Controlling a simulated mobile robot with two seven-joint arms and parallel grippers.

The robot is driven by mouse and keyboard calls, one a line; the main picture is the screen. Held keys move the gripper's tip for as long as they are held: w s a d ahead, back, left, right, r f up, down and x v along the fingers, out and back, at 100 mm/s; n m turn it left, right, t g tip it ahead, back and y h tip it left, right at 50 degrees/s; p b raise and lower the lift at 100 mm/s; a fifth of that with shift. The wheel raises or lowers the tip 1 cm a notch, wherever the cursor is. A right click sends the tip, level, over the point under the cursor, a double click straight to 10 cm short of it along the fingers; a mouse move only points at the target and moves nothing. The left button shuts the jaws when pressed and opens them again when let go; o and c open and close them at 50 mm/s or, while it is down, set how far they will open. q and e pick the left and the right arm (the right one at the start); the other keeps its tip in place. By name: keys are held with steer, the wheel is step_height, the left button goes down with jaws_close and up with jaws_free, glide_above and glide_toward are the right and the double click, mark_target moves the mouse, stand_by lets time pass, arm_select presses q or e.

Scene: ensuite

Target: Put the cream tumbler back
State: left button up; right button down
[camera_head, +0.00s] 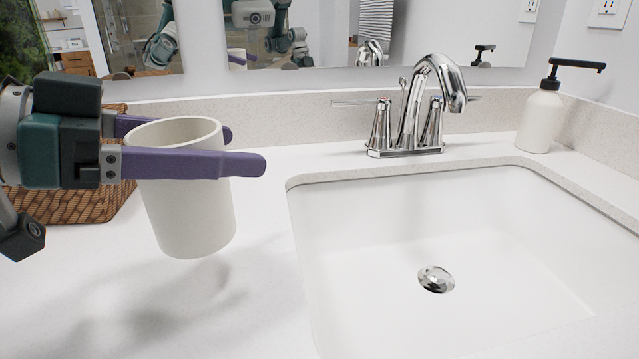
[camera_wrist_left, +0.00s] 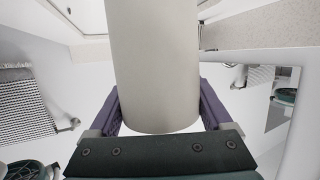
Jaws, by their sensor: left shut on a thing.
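The cream tumbler (camera_head: 190,215) is upright and empty-looking at the left of the head view, left of the sink. My left gripper (camera_head: 243,150) comes in from the left, with its purple fingers on either side of the tumbler just below the rim. It is shut on the tumbler. The tumbler seems held a little above the white counter (camera_head: 90,285), with a shadow below it. In the left wrist view the tumbler (camera_wrist_left: 155,70) fills the middle between the purple fingers. My right gripper is not seen directly.
A woven basket (camera_head: 65,208) stands behind my left gripper. The white sink (camera_head: 370,260) lies to the right, with a chrome faucet (camera_head: 410,110) behind it. A soap dispenser (camera_head: 541,118) stands at the back right. The mirror (camera_head: 330,50) runs along the back. The front left counter is clear.

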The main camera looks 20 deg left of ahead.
mark_target(221, 195)
arm_select(q)
step_height(221, 195, down, 5)
steer(key=shift+r+b, duration=0.15)
steer(key=shift+b, duration=1.1)
steer(key=shift+r, duration=0.1)
steer(key=o, duration=1.5)
steer(key=shift+c, duration=0.2)
